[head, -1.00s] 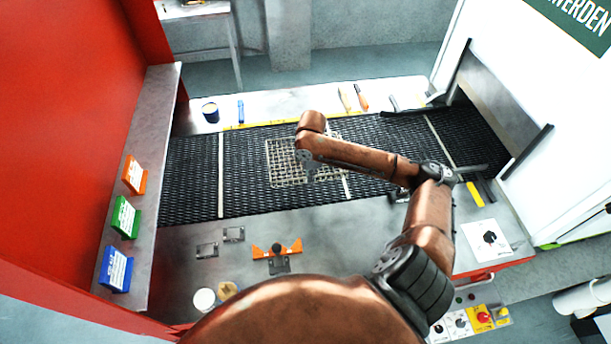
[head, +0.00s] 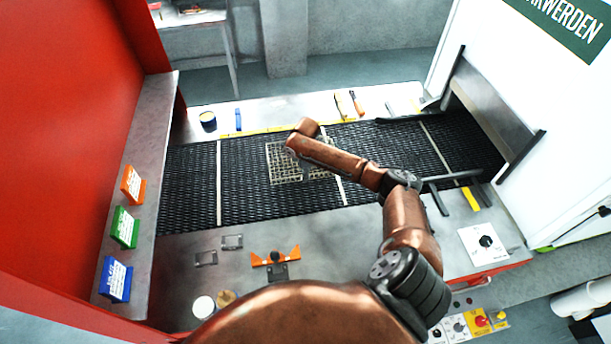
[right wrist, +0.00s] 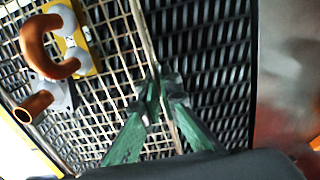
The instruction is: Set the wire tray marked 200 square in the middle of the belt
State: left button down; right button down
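The wire tray (head: 283,172) lies on the black mesh belt (head: 245,190), and my right arm hides part of it. Its sides run close to the line of the belt's cross rods; I cannot read a 200 mark. My right gripper (head: 306,172) is low over the tray. In the right wrist view its green fingers (right wrist: 160,90) close in on the tray's edge wire (right wrist: 148,45), with the wire between the tips. A curved copper piece (right wrist: 36,45) and a yellow plate with pale discs (right wrist: 76,42) show over the mesh there. My left gripper is out of view.
A red wall and a ledge with orange (head: 132,185), green (head: 125,227) and blue (head: 115,279) signs stand at left. A white housing (head: 510,85) spans the belt's right end. An orange fixture (head: 275,256) sits on the near metal table. The left belt stretch is clear.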

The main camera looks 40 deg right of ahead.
notch_tip(320, 180, down, 2)
jog(key=shift+w+f, duration=0.1)
jog(key=shift+f, duration=0.05)
jog(key=c, duration=2.6)
grip_release()
jog(key=shift+s+f, duration=0.2)
jog(key=shift+f, duration=0.05)
jog(key=shift+c, duration=0.2)
jog(key=o, duration=0.5)
jog(key=r, duration=0.6)
jog(key=r+b, duration=0.1)
jog(key=r, duration=0.5)
jog(key=shift+s+a+r, duration=0.15)
jog(key=shift+s+a, duration=0.05)
